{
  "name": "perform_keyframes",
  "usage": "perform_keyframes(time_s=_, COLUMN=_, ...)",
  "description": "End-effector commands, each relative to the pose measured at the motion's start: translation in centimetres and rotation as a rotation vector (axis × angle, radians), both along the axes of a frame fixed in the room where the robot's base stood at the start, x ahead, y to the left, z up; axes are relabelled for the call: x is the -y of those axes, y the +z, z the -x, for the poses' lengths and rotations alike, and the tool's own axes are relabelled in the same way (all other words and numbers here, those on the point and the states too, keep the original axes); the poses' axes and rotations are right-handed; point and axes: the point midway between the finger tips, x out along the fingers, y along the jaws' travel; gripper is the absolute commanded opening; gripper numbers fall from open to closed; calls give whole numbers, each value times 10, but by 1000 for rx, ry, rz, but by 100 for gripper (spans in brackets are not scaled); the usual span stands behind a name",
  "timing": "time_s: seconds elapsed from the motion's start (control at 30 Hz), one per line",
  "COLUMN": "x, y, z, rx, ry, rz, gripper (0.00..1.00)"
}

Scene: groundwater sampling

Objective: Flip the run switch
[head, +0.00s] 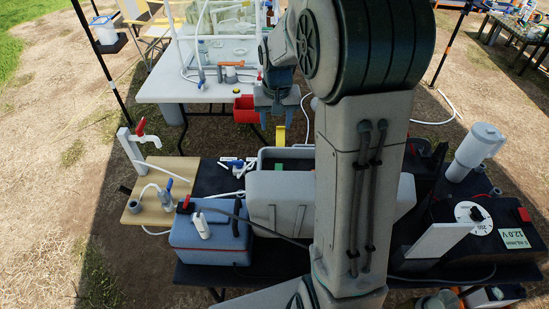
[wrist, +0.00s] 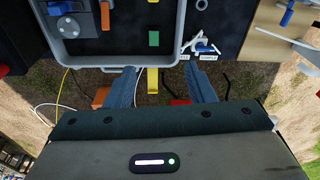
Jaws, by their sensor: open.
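I cannot tell for sure which part is the run switch. A red rocker-like piece (head: 523,214) sits on the black box (head: 465,235) at the right in the head view, near a white dial (head: 471,213) and a 12.0 V label. My gripper (head: 280,118) is open and empty, pointing down well to the left of that box. In the wrist view its fingers (wrist: 163,72) are spread, with a yellow strip (wrist: 153,78) showing between them. Past the fingertips is a grey open case (wrist: 180,58) with a green piece (wrist: 154,39) and an orange piece (wrist: 105,15) inside.
My arm hides much of the dark table's middle. A blue cooler (head: 210,240) and a board with a red-handled tap (head: 139,128) stand at left. A white upright cylinder (head: 475,150) stands on the right. A white table (head: 190,90) with a red container (head: 246,110) is behind.

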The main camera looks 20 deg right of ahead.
Motion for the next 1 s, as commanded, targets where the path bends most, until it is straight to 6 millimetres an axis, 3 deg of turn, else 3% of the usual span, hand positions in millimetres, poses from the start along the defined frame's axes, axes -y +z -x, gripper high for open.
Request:
perform_keyframes(time_s=0.03, x=5, y=-21, z=-12, rx=-21, ry=-14, rz=-4, gripper=49)
perform_keyframes(time_s=0.1, x=12, y=-44, z=-28, rx=-42, ry=-32, rz=-8, gripper=49)
perform_keyframes(time_s=0.33, x=30, y=-113, z=-63, rx=-97, ry=-86, rz=-20, gripper=49)
perform_keyframes(time_s=0.43, x=34, y=-131, z=-70, rx=-111, ry=-100, rz=-23, gripper=49)
perform_keyframes(time_s=0.77, x=37, y=-161, z=-74, rx=-122, ry=-109, rz=-26, gripper=49)
perform_keyframes(time_s=1.0, x=37, y=-207, z=-73, rx=-123, ry=-109, rz=-26, gripper=49)
